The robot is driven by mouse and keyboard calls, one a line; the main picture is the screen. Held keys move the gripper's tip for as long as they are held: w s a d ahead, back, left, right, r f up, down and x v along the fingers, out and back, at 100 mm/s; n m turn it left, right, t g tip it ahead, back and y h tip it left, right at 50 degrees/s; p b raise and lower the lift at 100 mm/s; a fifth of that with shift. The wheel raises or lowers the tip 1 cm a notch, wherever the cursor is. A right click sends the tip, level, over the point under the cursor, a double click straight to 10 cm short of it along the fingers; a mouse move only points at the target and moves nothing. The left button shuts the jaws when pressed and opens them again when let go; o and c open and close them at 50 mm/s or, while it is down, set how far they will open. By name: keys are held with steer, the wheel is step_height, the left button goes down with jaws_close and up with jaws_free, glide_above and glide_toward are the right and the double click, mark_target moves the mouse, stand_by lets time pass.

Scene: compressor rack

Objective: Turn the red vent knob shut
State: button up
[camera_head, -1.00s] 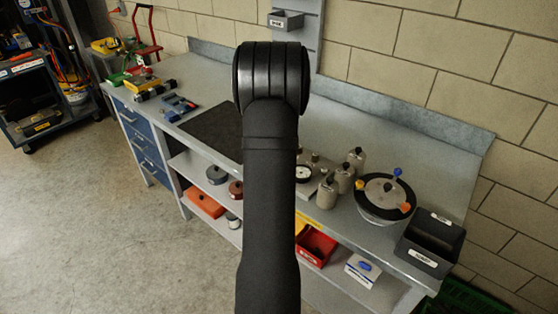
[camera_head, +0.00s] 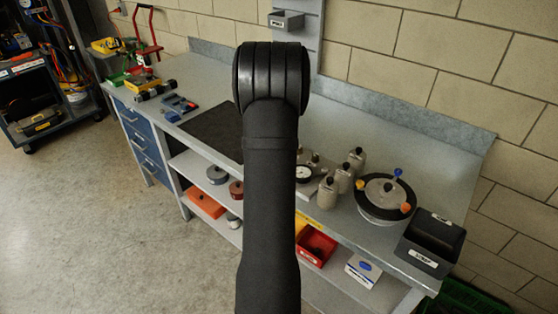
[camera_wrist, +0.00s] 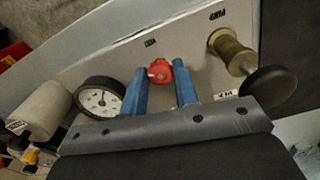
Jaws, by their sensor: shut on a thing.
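The red vent knob (camera_wrist: 159,71) shows in the wrist view near the middle, on a pale grey panel (camera_wrist: 110,62) with a small dark label above it. My gripper (camera_wrist: 161,75) has its two blue fingers on either side of the knob and is shut on it. The knob's lower part and stem are hidden. In the head view my own arm covers the knob and the gripper.
In the wrist view, a dial gauge (camera_wrist: 100,98) stands left of the fingers, and a brass fitting (camera_wrist: 232,52) with a black handwheel (camera_wrist: 268,90) stands close on the right. Grey bottles (camera_head: 328,193) and a round lidded pot (camera_head: 385,198) stand along the bench (camera_head: 430,150).

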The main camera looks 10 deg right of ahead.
steer(key=o, duration=1)
step_height(320, 180, up, 17)
steer(key=shift+r, duration=0.2)
step_height(320, 180, down, 17)
steer(key=shift+f, duration=0.2)
stand_by(0.6)
steer(key=shift+r, duration=0.1)
